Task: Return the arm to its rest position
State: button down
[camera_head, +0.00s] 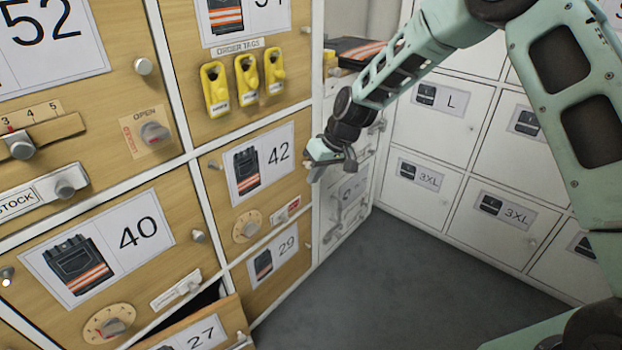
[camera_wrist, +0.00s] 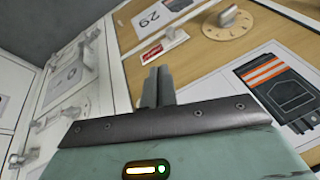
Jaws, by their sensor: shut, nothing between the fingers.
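My gripper (camera_head: 322,162) is at the end of my pale green arm, which reaches in from the upper right of the head view. It hangs in front of the cabinet corner, just right of the wooden door marked 42 (camera_head: 291,183). In the wrist view my gripper's fingers (camera_wrist: 158,86) are together and hold nothing. I cannot tell the exact gap between the fingers and the cabinet front.
Wooden lockers fill the left, with knobs and yellow order tags (camera_head: 247,77). The drawer marked 27 (camera_head: 222,318) stands partly open at the bottom. White lockers marked L (camera_head: 457,126) and 3XL line the right. The grey floor (camera_head: 400,275) between is clear.

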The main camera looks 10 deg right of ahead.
jog(key=s+a+r+n+g+h, duration=0.1)
jog(key=s+a+r, duration=0.3)
jog(key=s, duration=0.5)
jog(key=s+a+r+n+g, duration=0.1)
jog(key=s+a+r, duration=0.3)
jog(key=s, duration=0.6)
jog(key=s+d+r+n+h, duration=0.1)
jog(key=s+d+r, duration=0.2)
jog(key=s, duration=0.7)
jog(key=s+d+r+h, duration=0.2)
jog(key=s+d, duration=0.2)
jog(key=s, duration=0.7)
notch_tip(320, 180, up, 30)
jog(key=p, duration=3)
jog(key=shift+w+a+p, duration=0.25)
jog(key=shift+a+p, duration=0.05)
jog(key=shift+a, duration=0.05)
